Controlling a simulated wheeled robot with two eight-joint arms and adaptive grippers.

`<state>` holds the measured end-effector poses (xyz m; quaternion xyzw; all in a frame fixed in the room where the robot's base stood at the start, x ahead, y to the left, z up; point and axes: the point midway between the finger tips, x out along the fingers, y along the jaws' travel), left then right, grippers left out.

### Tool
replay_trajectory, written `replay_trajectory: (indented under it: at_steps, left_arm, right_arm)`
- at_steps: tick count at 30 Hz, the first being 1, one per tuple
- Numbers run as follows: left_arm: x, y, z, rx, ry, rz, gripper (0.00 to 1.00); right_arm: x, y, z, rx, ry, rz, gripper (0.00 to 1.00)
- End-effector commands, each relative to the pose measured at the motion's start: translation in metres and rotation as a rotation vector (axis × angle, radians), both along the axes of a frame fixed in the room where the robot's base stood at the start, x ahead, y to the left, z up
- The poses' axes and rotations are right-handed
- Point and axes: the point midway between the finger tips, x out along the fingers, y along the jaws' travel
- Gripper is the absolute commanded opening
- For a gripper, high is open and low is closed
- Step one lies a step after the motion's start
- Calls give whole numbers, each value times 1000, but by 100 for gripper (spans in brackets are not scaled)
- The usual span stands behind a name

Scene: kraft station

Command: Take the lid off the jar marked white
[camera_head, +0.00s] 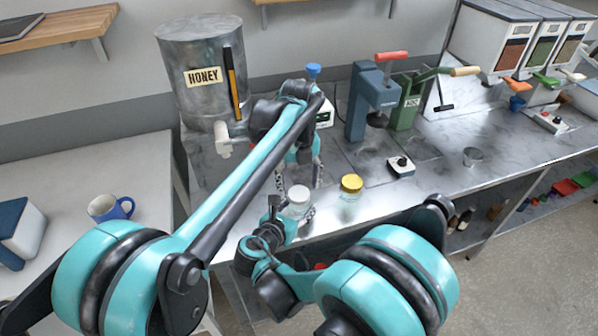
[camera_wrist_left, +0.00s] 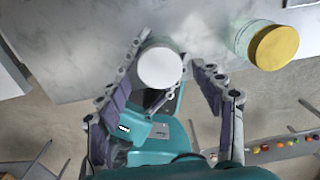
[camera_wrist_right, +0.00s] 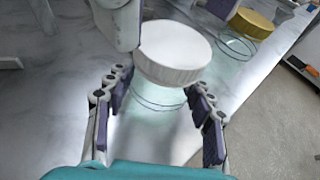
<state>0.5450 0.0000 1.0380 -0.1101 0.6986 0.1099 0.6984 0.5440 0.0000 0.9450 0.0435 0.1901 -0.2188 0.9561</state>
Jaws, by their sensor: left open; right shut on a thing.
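The glass jar with a white lid (camera_head: 299,194) stands at the bench's front edge. No marking on it is readable. The lid (camera_wrist_right: 174,50) sits on the clear jar body (camera_wrist_right: 150,115). My right gripper (camera_wrist_right: 160,85) is shut on the jar body, with a finger on each side below the lid. My left gripper (camera_head: 298,178) is open over the jar from above. In the left wrist view the white lid (camera_wrist_left: 160,68) shows between its spread fingers (camera_wrist_left: 170,50), nearer the left one. In the right wrist view one left finger (camera_wrist_right: 118,22) is close beside the lid.
A jar with a yellow lid (camera_head: 351,184) stands close to the right. The honey tank (camera_head: 200,110) stands behind left. The bench's front edge is close.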

Motion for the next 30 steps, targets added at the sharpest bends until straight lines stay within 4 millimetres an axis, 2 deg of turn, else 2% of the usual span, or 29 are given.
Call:
replay_trajectory:
  at_steps: [6,15,17,21,27,30]
  left_arm:
    - [0,0,-21,0,0,1,67]
    - [0,0,-23,0,0,1,67]
    - [0,0,-23,0,0,1,54]
    - [0,0,-23,0,0,1,17]
    - [0,0,-23,0,0,8,15]
    - [0,0,-23,0,0,85,15]
  right_arm:
    - [0,0,-1,2,1,0,0]
    - [0,0,-1,1,0,0,0]
    - [0,0,-1,1,0,0,0]
    - [0,0,-1,1,0,0,0]
    - [0,0,-1,0,1,0,0]
    - [0,0,-1,0,1,0,0]
